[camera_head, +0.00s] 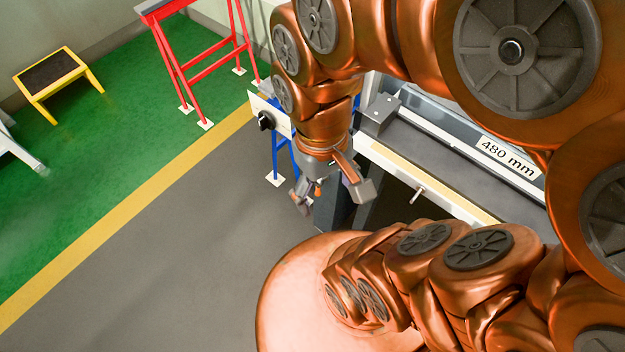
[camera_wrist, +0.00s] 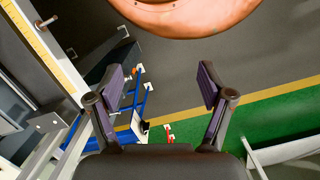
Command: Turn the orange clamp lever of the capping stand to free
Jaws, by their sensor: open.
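My gripper (camera_head: 332,190) is open and empty, pointing down near the front of the machine in the head view. Its two dark fingers (camera_wrist: 164,80) stand wide apart in the wrist view. A small orange piece (camera_wrist: 131,92), which looks like the clamp lever, shows just right of the left finger in that view. It sits by a blue-legged stand (camera_wrist: 144,102), probably the capping stand, and is partly hidden. A small orange piece also shows between the fingers in the head view (camera_head: 318,188). I cannot tell the lever's setting. The stand's blue legs (camera_head: 276,165) show behind my arm.
A pale-fronted machine bench (camera_head: 440,195) with a "480 mm" label (camera_head: 508,158) runs to the right. A black knob (camera_head: 265,121) sits on a white panel at the left. A red trestle (camera_head: 205,60) and yellow step stool (camera_head: 55,82) stand farther back. The grey floor (camera_head: 170,270) is clear.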

